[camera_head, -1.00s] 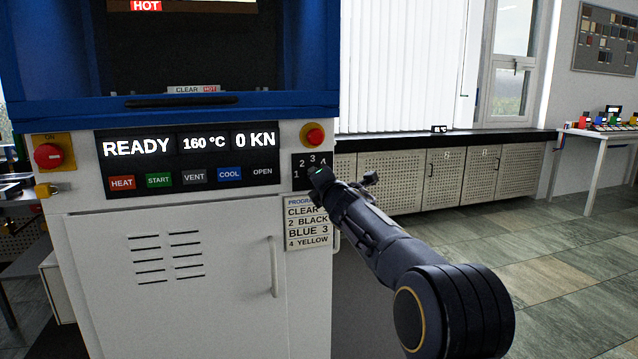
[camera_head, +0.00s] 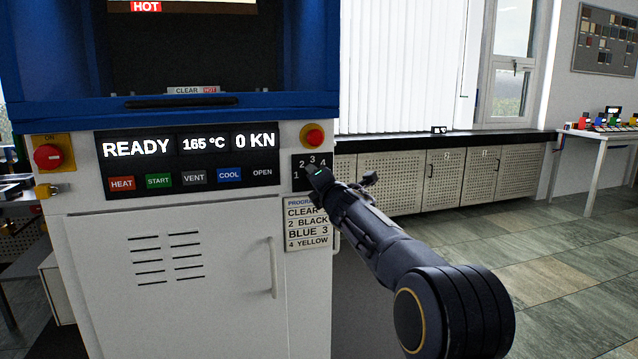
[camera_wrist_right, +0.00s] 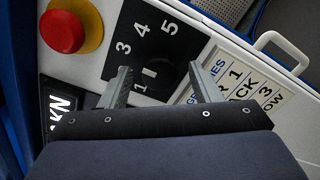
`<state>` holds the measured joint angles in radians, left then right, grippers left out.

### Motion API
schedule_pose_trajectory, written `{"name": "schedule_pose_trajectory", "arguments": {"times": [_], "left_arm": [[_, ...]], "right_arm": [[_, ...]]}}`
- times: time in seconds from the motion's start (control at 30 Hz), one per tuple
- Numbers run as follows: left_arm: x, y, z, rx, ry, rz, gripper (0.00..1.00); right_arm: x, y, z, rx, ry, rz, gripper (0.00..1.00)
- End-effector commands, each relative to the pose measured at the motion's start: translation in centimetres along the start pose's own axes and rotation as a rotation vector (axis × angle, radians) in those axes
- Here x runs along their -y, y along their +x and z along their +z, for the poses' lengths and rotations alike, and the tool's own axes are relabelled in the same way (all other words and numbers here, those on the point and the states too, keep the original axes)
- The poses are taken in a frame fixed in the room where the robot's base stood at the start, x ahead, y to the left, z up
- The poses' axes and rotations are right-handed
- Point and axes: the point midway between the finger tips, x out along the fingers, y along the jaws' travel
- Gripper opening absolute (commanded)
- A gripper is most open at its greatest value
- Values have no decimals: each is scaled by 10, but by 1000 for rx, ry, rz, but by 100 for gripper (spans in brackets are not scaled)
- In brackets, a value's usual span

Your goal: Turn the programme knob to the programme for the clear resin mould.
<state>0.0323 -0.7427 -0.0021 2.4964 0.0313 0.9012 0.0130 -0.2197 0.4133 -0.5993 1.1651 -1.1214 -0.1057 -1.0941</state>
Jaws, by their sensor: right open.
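The dark programme knob (camera_wrist_right: 172,70) sits on a black dial plate (camera_wrist_right: 190,32) with white numbers, including 3, 4 and 5. My right gripper (camera_wrist_right: 159,69) is open, with its fingertips on either side of the knob; I cannot tell whether they touch it. A small white mark shows near the knob; where the pointer aims is unclear. In the head view my right gripper (camera_head: 314,180) covers the knob and the lower right of the dial plate (camera_head: 299,160). The programme card (camera_head: 306,236) below lists CLEAR, 2 BLACK, BLUE 3, 4 YELLOW; the wrist view shows CLEAR's row ending in 1. My left gripper is out of view.
The red stop button (camera_wrist_right: 62,32) on its yellow base is close to the dial. The press display (camera_head: 187,145) reads READY, 165 °C, 0 KN, above a row of buttons. A vertical door handle (camera_head: 273,267) stands out below. The floor at right is clear.

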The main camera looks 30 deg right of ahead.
Motion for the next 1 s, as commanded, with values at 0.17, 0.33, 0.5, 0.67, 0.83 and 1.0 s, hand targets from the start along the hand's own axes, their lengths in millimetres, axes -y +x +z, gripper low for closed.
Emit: {"name": "schedule_pose_trajectory", "arguments": {"times": [0.17, 0.33, 0.5, 0.67, 0.83, 1.0], "left_arm": [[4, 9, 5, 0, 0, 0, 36], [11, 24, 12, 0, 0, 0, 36], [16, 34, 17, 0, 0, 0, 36], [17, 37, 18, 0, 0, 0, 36], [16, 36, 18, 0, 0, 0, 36], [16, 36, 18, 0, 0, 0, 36]], "right_arm": [[1, -14, -1, 1, 2, 3, 57], [2, -44, -3, 0, 5, 5, 57], [2, -68, -2, 0, 2, 3, 57], [1, -78, -1, 0, 1, 0, 57], [0, -78, 0, 0, -1, -1, 57], [0, -78, 0, 0, -1, -1, 57]]}}
